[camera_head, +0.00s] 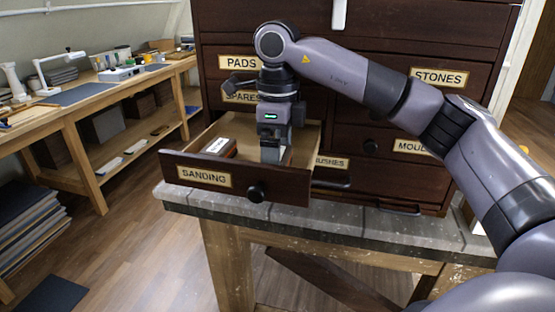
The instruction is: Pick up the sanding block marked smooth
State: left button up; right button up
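The drawer labelled SANDING (281,188) is pulled open from a dark wooden cabinet. A block with a white label (219,147) lies in its left part; the lettering is too small to read, so I cannot tell whether it says smooth. My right gripper (271,156) points straight down into the right part of the drawer, to the right of that block. Its fingertips are low in the drawer, and a pale greyish shape shows around them. I cannot tell whether they hold anything. My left gripper is out of view.
The cabinet's other drawers, with labels such as PADS (239,63) and STONES (439,77), look closed. The cabinet stands on a grey bench top (380,223). A long wooden workbench (90,104) with tools runs along the left wall. Open floor lies between them.

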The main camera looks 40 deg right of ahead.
jog(key=shift+f, duration=0.1)
jog(key=shift+c, duration=0.3)
jog(key=c, duration=0.8)
jog(key=shift+r, duration=0.8)
jog(key=shift+r+p, duration=1.65)
jog(key=shift+r, duration=7.55)
jog(key=shift+o, duration=0.6)
